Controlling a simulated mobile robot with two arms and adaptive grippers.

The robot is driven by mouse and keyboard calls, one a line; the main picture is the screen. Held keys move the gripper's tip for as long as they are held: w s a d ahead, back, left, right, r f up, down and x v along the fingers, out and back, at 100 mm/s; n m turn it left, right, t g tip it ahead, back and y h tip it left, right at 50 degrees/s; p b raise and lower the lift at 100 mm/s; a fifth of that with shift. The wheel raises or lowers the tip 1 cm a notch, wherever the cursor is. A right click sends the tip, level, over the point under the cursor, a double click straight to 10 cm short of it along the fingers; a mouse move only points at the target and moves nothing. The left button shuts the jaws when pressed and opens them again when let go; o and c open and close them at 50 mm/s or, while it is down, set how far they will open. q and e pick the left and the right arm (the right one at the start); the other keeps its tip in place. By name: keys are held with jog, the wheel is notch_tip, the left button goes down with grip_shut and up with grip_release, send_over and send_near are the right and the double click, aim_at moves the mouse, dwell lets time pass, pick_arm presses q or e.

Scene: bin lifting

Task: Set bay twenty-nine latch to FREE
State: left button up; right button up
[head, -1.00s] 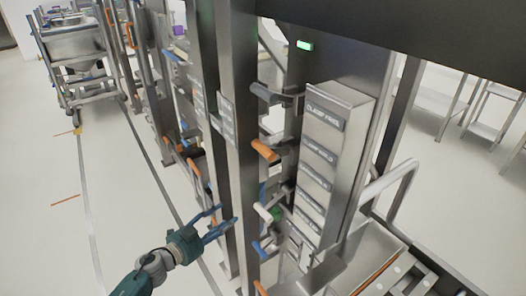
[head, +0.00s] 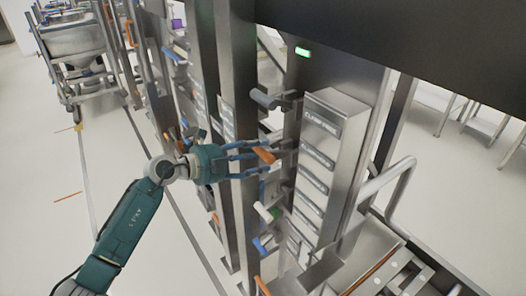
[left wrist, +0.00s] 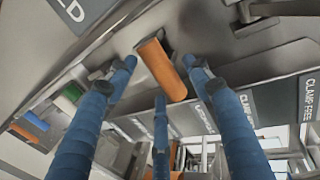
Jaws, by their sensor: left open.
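An orange latch handle (head: 265,156) sticks out from the steel post, beside a label column whose top plate (head: 322,122) appears to read CLAMP FREE. My left gripper (head: 258,158) is open, its blue fingers reaching right, around the handle. In the left wrist view the orange handle (left wrist: 160,70) lies between the two upper fingertips of the left gripper (left wrist: 160,64), with visible gaps on both sides. A label ending in D (left wrist: 75,10) and a CLAMP FREE label (left wrist: 308,98) also show there. No readable bay number shows. My right gripper is out of view.
A grey handle (head: 265,98) sits above, white (head: 263,211) and blue (head: 262,243) handles below. Steel uprights (head: 238,200) stand close to the left hand. A bent rail (head: 390,190) is at right. A wheeled bin (head: 78,50) stands far left; the floor between is open.

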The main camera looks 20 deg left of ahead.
aim_at(280, 154)
pick_arm(q)
jog(key=shift+x, duration=1.25)
jog(key=shift+a, duration=0.1)
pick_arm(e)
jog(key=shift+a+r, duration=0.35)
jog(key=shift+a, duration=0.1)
